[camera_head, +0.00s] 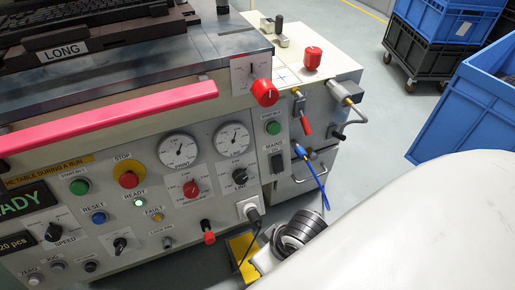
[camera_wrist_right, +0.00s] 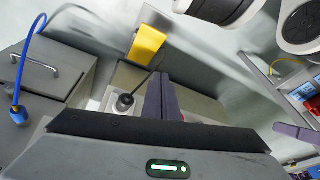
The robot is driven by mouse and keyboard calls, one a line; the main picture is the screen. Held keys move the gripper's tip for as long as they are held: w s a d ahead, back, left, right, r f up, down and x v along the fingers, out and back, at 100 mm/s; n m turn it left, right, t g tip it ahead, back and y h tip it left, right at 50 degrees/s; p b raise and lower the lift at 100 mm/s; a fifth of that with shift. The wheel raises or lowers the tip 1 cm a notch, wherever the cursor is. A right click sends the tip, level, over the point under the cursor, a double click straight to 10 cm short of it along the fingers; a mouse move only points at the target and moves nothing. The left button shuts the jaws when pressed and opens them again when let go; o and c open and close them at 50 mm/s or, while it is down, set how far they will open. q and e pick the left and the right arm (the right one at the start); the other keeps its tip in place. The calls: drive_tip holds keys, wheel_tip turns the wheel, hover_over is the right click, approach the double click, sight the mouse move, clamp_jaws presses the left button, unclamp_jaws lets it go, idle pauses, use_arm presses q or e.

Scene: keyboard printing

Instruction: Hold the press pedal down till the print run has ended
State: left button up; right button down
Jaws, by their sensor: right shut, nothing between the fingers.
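The yellow press pedal (camera_head: 243,247) is low at the front of the machine in the head view, partly covered by my right wrist. In the right wrist view the yellow pedal (camera_wrist_right: 146,45) is beyond the fingertips, a little left of them. My right gripper (camera_wrist_right: 159,75) is shut and empty, its dark fingers together. I see no contact between the fingers and the pedal. The machine's display (camera_head: 22,202) shows the end of the word READY, and the ready lamp (camera_head: 139,202) glows green. My left gripper is not in view.
A black plug (camera_head: 253,213) with a hanging cable is in the machine front above the pedal; the plug (camera_wrist_right: 124,102) shows beside my fingers. A blue hose (camera_head: 318,185) hangs to its right. Blue crates (camera_head: 470,115) stand at the right. Open floor (camera_head: 385,115) lies between.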

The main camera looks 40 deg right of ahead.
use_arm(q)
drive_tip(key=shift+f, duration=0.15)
use_arm(e)
drive_tip(key=w+d+f+m+g+h, duration=0.1)
drive_tip(key=w+f+m, duration=0.3)
drive_tip(key=f, duration=1)
drive_tip(key=shift+w+d+f+g, duration=0.25)
drive_tip(key=shift+w+d+g, duration=0.1)
drive_tip(key=shift+w, duration=0.35)
